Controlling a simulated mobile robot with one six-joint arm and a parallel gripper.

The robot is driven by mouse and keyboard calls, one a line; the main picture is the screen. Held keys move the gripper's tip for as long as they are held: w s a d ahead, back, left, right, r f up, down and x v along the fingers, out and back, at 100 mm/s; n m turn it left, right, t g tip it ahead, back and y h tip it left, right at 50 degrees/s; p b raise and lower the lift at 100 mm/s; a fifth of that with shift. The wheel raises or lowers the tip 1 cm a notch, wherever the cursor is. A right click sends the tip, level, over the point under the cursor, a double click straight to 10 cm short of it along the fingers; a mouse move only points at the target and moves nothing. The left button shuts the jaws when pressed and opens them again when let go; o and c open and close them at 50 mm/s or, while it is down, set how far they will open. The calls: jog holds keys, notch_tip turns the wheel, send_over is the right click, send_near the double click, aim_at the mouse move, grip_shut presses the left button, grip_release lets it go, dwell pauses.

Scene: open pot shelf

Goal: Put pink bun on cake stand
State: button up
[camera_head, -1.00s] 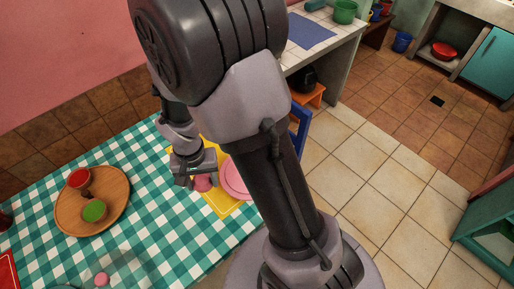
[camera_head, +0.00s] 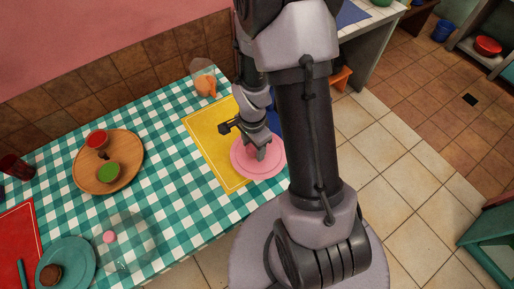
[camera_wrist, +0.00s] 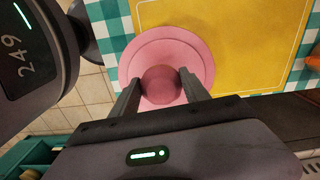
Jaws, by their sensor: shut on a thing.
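My gripper (camera_wrist: 160,88) is shut on a round pink bun (camera_wrist: 160,83), which sits between its two fingertips in the wrist view. In the head view my gripper (camera_head: 260,152) is over the pink plate (camera_head: 270,170); the bun is mostly hidden there. The pink plate also shows behind the bun in the wrist view (camera_wrist: 197,55). I cannot tell whether the bun touches the plate. A clear round piece (camera_head: 140,258), seemingly the glass cake stand, is at the front of the table, with a small pink item (camera_head: 109,237) at it.
A yellow placemat (camera_head: 212,150) lies under the plate's left part. A teal plate (camera_head: 80,265) with a brown item is front left. A clear container (camera_head: 204,80) stands behind. Checkered cloth between is clear.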

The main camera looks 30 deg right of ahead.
jog(key=shift+w+d, duration=0.25)
jog(key=shift+d, duration=0.2)
jog(key=shift+w+d+f, duration=0.1)
jog(key=shift+w+d, duration=0.1)
jog(key=shift+d, duration=0.3)
notch_tip(320, 180, down, 3)
jog(key=shift+f+b, duration=0.2)
jog(key=shift+b, duration=0.6)
jog(key=shift+f, duration=0.2)
jog(key=o, duration=1.4)
jog(key=shift+c, duration=0.2)
jog(key=shift+r, duration=0.1)
